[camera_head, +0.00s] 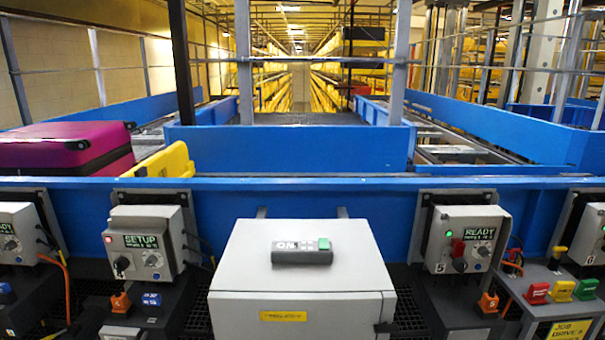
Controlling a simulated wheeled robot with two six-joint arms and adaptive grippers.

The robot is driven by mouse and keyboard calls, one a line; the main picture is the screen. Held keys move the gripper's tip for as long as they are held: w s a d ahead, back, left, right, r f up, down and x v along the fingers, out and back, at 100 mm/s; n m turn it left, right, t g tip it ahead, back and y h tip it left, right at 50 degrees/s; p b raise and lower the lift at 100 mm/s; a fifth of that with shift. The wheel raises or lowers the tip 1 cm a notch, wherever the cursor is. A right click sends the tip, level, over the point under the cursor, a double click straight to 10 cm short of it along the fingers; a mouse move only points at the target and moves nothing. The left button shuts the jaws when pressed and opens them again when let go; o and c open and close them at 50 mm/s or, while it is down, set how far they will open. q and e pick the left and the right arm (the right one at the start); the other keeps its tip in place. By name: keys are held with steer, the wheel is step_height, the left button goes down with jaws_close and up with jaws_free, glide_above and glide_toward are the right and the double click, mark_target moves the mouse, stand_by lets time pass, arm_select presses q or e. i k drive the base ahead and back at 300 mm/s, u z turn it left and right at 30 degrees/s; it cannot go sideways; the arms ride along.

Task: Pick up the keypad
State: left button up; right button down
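The keypad (302,252) is a small dark grey handheld box with pale "ON" lettering and a green button at its right end. It lies flat on top of the light grey cabinet (302,307) in the middle foreground. Nothing touches it from above. Neither of my grippers shows in the head view.
A control box reading SETUP (150,245) stands left of the cabinet, and one reading READY (466,240) stands right. A blue conveyor wall (300,212) runs behind. A magenta suitcase (62,150) and a yellow tray (167,163) are on the left. The cabinet top is otherwise clear.

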mark_target(282, 252)
steer(key=z, duration=2.55)
steer(key=i, duration=2.15)
steer(key=u, duration=3.1)
